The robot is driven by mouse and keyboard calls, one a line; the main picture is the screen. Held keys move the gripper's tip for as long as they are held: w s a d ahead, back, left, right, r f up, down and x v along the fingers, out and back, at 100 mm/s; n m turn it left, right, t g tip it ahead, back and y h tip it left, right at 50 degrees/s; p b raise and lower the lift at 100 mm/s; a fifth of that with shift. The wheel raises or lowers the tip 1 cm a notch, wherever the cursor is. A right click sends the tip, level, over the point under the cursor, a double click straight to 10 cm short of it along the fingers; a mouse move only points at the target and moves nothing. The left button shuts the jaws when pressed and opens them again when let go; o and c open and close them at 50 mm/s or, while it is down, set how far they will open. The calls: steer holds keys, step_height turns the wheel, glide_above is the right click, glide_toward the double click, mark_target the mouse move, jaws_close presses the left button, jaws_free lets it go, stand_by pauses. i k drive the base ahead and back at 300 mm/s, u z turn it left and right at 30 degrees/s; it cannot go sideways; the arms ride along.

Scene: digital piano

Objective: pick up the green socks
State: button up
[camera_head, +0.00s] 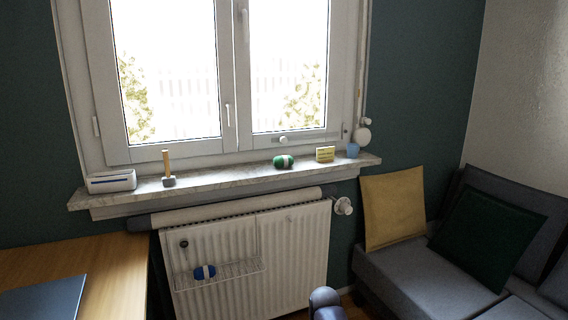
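The green socks (284,161) are a small rolled bundle with a pale band. They lie on the marble windowsill (225,184), in front of the window and right of the middle of the sill. My gripper is not in view. A dark rounded piece at the bottom edge, right of centre, looks like part of my arm, well below the sill.
On the sill stand a white box (111,181), a mallet (168,170), a yellow block (325,154) and a blue cup (353,150). Below is a radiator (300,255) with a wire rack holding a blue bundle (204,272). A desk (120,275) and sofa (400,270) flank it.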

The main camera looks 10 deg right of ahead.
mark_target(282, 161)
steer(key=u, duration=0.1)
steer(key=i, duration=1)
steer(key=z, duration=0.1)
